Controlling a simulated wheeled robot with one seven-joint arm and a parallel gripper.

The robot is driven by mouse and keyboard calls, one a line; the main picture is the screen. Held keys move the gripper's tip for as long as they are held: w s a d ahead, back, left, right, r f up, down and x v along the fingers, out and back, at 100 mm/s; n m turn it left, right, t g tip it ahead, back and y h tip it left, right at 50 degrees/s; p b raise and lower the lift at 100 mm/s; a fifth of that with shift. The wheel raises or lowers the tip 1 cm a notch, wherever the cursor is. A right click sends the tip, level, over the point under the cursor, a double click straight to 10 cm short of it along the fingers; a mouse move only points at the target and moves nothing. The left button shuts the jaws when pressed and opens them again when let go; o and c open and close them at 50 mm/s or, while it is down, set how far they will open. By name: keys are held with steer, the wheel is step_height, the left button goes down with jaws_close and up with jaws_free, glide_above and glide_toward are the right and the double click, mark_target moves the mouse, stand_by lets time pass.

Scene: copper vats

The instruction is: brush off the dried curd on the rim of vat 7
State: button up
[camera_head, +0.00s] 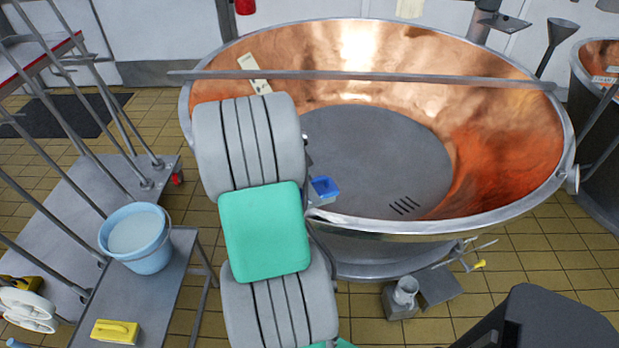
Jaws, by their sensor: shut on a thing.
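A large copper vat (500,120) with a steel rim fills the middle and right; I cannot read a vat number on it. My gripper (314,196) is at the vat's near left rim, mostly hidden behind my own arm. It is shut on a small blue thing (325,186), perhaps a brush, of which only part shows. The blue thing appears just above or inside the near rim; I cannot tell whether it touches.
A blue bucket (137,236) and yellow brush-like item (115,331) are on a steel bench at left. Another copper vat (600,60) stands at right. Tiled floor shows between.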

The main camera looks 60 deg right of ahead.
steer(key=shift+r+p, duration=0.5)
steer(key=shift+r, duration=0.65)
